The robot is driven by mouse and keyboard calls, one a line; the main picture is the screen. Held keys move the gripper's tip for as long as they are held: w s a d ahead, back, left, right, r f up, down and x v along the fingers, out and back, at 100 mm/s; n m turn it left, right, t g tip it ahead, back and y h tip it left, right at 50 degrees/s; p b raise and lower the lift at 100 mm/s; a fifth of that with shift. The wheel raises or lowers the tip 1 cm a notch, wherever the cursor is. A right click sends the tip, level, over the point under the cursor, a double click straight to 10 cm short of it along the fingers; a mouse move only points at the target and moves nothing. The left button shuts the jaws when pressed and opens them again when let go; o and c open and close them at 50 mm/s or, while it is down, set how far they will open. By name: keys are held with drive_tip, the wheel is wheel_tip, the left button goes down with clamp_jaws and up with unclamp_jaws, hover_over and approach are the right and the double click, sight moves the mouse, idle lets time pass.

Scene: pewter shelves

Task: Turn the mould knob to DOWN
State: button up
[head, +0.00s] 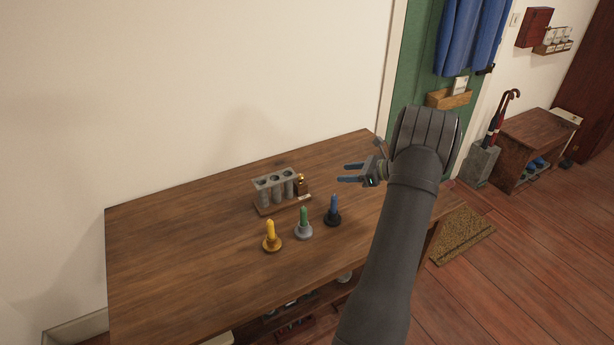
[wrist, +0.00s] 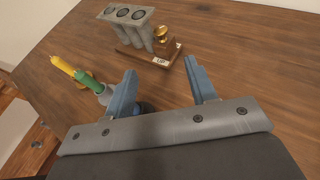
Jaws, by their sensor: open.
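The grey candle mould (head: 275,183) with several tubes stands on a wooden base on the table; it also shows at the top of the wrist view (wrist: 126,14). The brass mould knob (head: 301,178) is at its right end, and in the wrist view the knob (wrist: 161,33) sits on a dark wooden block. A small white label (wrist: 160,61) is on the base below it; its lettering is too small to read surely. My gripper (head: 343,173) is open and empty, to the right of the knob and apart from it. Its blue fingers (wrist: 160,67) point towards the knob's side.
Yellow (head: 270,232), green (head: 304,217) and blue (head: 334,206) candles stand in holders in front of the mould. The left and front of the wooden table (head: 180,255) are clear. A wall (head: 200,90) runs behind it.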

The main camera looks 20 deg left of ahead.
sight(301, 175)
drive_tip(key=x, duration=1.6)
drive_tip(key=shift+r, duration=0.15)
drive_tip(key=c, duration=1)
drive_tip(key=shift+w, duration=0.1)
drive_tip(key=n+g, duration=0.3)
drive_tip(key=shift+w+g, duration=0.3)
drive_tip(key=shift+w, duration=0.05)
drive_tip(key=shift+w+a+n+g+h, duration=0.1)
drive_tip(key=shift+w+n+g+h, duration=0.1)
drive_tip(key=shift+n+g, duration=0.65)
drive_tip(key=shift+w+a+n+g+h, duration=0.1)
drive_tip(key=shift+n+g+h, duration=0.1)
drive_tip(key=shift+n+g, duration=0.6)
drive_tip(key=shift+w+n+g+h, duration=0.15)
drive_tip(key=shift+n+g+h, duration=0.15)
drive_tip(key=shift+n+g, duration=0.35)
drive_tip(key=shift+g, duration=0.3)
